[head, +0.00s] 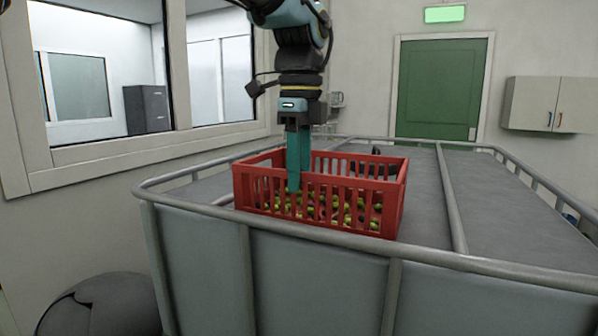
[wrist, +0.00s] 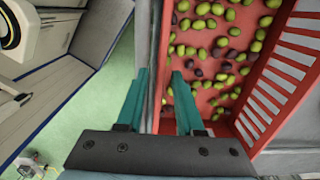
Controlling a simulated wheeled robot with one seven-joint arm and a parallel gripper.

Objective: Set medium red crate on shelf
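The red crate (head: 390,208), slatted and holding many green and dark olives, stands upright on a grey railed top near its front edge. The crate also fills the upper right of the wrist view (wrist: 270,92). My gripper (head: 297,188) points down at the crate's near wall. In the wrist view my gripper's (wrist: 160,72) teal fingers are apart, one outside the wall and one inside over the olives. A gap shows beside the wall, so it looks open around the wall. I cannot make out a shelf for certain.
A grey metal rail (head: 470,262) runs around the top, with a crossbar right of the crate. The grey surface (head: 520,205) at right is clear. A dark item (head: 378,164) lies behind the crate. Wall cabinets (head: 552,104) hang right of a green door (head: 438,90).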

